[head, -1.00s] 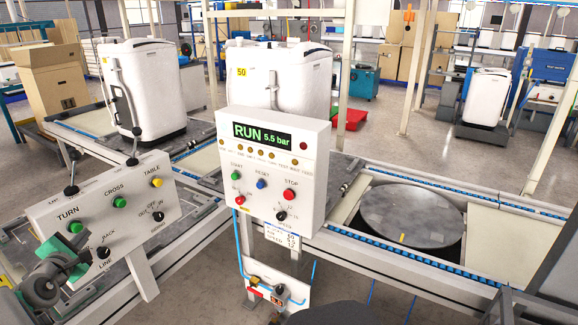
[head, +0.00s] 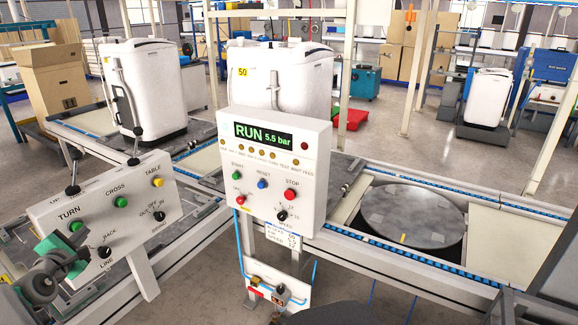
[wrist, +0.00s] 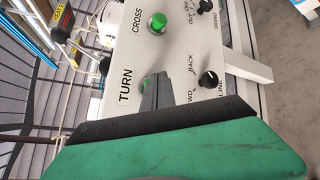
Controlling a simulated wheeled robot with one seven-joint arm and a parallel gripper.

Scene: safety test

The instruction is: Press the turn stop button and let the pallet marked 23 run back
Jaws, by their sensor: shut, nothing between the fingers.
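The sloped panel at left in the head view (head: 135,225) has a green button under TURN (head: 75,227), a green one under CROSS (head: 121,202) and a yellow one under TABLE (head: 158,182). The upright panel (head: 225,150) reads RUN 5.5 bar and has a red STOP button (head: 290,194). My gripper (head: 80,248) is shut and empty, in front of the left panel near TURN. In the wrist view its fingertips (wrist: 155,90) lie close to the TURN button (wrist: 145,84) and partly cover it; contact cannot be told. I see no readable 23 on any pallet.
Black knobs sit beside the buttons on the left panel, one at BACK and LINE (head: 104,252). White machines stand behind, one marked 50 (head: 300,85). A round turntable (head: 410,215) is bare at right. Conveyor rails run behind both panels.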

